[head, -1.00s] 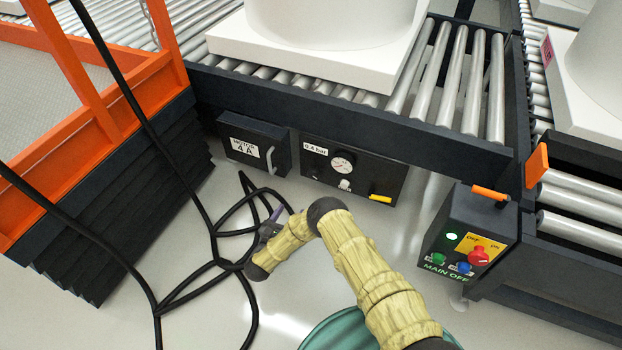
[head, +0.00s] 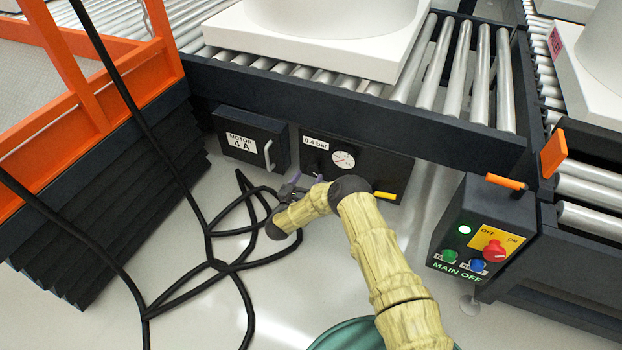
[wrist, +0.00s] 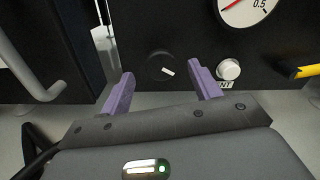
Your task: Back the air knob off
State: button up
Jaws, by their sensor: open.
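The black air panel (head: 385,165) hangs under the roller conveyor, labelled 0.4 bar, with a round white gauge (head: 343,160) on it. In the wrist view the air knob (wrist: 161,66) is a round black knob with a short white mark pointing to the lower right. My gripper (wrist: 161,90) is open, its two purple fingers spread below and to either side of the knob, not closed on it. The gauge (wrist: 243,8) shows partly, with a red needle. In the head view my gripper (head: 296,185) is at the panel's lower left; I cannot make out the knob clearly there.
A white vent button (wrist: 228,69) sits right of the knob, close to the right finger. A yellow lever (head: 385,195) sticks out farther right. The motor box (head: 250,139) with a handle is left. Black cables (head: 215,265) lie on the floor. A control box (head: 480,235) stands right.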

aim_at(312, 171)
jog(key=shift+b+x, duration=0.7)
jog(key=shift+x, duration=1)
jog(key=shift+c, duration=0.2)
jog(key=c, duration=0.9)
jog(key=shift+c, duration=0.2)
